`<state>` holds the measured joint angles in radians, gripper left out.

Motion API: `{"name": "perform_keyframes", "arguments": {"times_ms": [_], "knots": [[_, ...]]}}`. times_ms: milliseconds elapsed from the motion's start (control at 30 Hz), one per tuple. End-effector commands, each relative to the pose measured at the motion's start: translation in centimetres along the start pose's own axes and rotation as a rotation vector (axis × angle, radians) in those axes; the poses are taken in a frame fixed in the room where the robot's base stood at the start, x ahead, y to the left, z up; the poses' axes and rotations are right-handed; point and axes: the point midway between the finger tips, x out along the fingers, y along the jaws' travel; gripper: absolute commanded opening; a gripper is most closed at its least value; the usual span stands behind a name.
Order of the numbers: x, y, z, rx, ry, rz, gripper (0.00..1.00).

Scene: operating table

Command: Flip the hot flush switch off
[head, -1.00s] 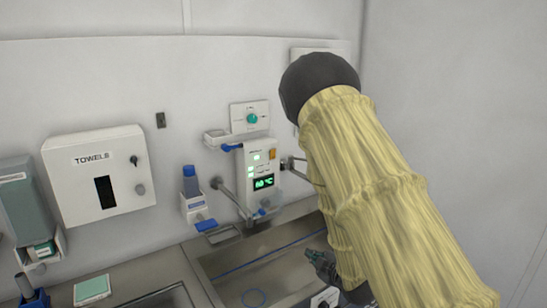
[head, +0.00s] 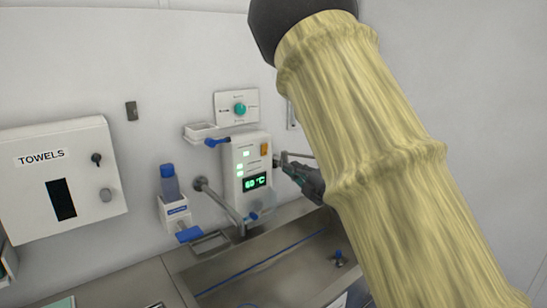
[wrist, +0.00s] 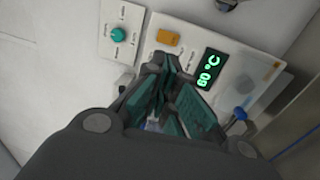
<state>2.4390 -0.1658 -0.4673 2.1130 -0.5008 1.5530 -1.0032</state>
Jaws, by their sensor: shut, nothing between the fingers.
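An orange switch (head: 264,149) sits at the upper right of a white control unit (head: 233,179) on the wall. Its lettering is too small to read, and I cannot tell its position. It also shows in the wrist view (wrist: 169,38). My gripper (head: 284,168) is shut and empty, just right of the unit at about display height. In the wrist view the closed fingertips (wrist: 166,64) appear just below the orange switch, apart from it in the picture. Contact cannot be judged.
A panel with a green knob (head: 239,109) is above the unit. A metal sink (head: 215,283) lies below. A grey pipe arm (head: 217,205) and a blue-capped bottle (head: 170,183) are to the left, then a towel dispenser (head: 105,150). My sleeved arm covers the right side.

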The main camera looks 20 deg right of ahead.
Motion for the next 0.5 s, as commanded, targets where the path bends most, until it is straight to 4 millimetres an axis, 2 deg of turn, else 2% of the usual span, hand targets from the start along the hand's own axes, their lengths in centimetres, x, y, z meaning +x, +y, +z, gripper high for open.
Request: {"name": "perform_keyframes", "arguments": {"times_ms": [167,500], "knots": [[1.9,0.3,-0.1,0.0,0.001,0.0,0.0],[7.6,0.3,-0.2,0.001,0.004,0.0,0.0]]}}
